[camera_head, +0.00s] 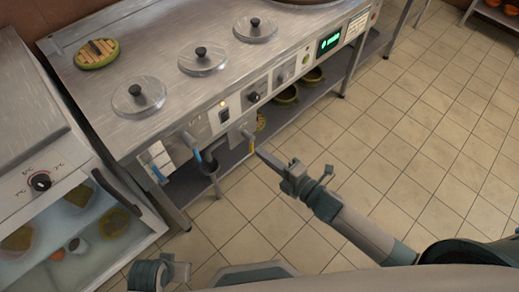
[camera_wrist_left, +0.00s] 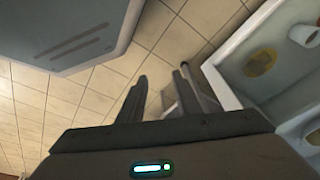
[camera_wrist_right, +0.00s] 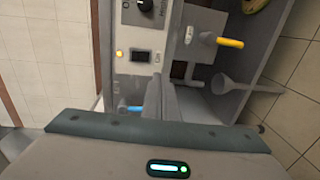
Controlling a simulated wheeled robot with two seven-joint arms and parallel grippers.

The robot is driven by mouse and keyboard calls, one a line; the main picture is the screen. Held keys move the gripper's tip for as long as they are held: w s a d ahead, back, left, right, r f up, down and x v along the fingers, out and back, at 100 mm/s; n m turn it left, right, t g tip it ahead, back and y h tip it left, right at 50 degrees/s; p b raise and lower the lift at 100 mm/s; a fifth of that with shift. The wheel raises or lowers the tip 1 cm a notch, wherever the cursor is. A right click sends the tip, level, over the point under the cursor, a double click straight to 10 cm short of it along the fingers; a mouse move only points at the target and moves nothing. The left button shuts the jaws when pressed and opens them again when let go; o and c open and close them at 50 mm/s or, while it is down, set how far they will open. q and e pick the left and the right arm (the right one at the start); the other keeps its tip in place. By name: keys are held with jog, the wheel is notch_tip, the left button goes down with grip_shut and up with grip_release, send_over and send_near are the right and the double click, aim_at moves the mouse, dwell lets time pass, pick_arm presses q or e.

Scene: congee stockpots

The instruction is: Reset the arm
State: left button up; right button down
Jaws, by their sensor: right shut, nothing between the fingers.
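My right gripper (camera_head: 268,157) reaches in from the right, in front of the cooking counter (camera_head: 160,60). Its fingers are together and empty. In the head view its tips are close to a yellow-handled tap (camera_head: 249,140); I cannot tell if they touch. In the right wrist view the shut fingers (camera_wrist_right: 161,98) point at the counter's front, with the yellow handle (camera_wrist_right: 230,43) to their right and a blue handle (camera_wrist_right: 130,108) to their left. My left gripper (camera_wrist_left: 160,100) shows in the left wrist view with its fingers apart and nothing between them.
Several lidded wells (camera_head: 203,60) line the counter top, with a wooden-slatted green item (camera_head: 97,53) at the back left. A glass-fronted cabinet (camera_head: 80,240) stands at the left. Pots (camera_head: 286,95) sit on the lower shelf. The tiled floor (camera_head: 420,120) at right is clear.

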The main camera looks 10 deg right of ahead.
pick_arm(q)
jog(key=shift+w+r, duration=0.1)
jog(key=shift+w, duration=0.15)
